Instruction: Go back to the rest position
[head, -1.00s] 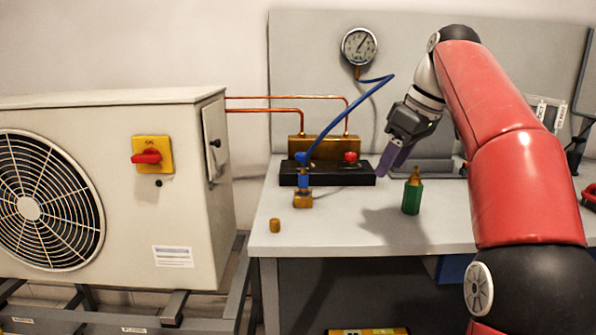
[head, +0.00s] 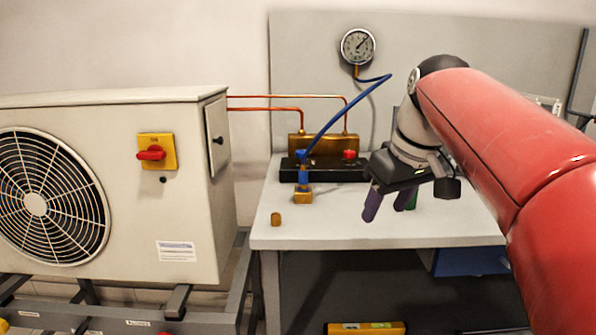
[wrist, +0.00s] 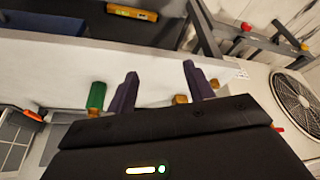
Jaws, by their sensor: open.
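My gripper (head: 388,206) is above the right part of the workbench (head: 345,228), with its two purple fingers apart and pointing down. The fingers also show apart in the wrist view (wrist: 160,75), with nothing between them. My red arm reaches in from the right.
A black-and-brass manifold (head: 325,172) with a blue hose (head: 345,113) to a gauge (head: 358,46) stands at the back. A brass fitting (head: 303,196) and a small brass cap (head: 276,219) are on the bench's left. A fan unit (head: 130,200) stands left.

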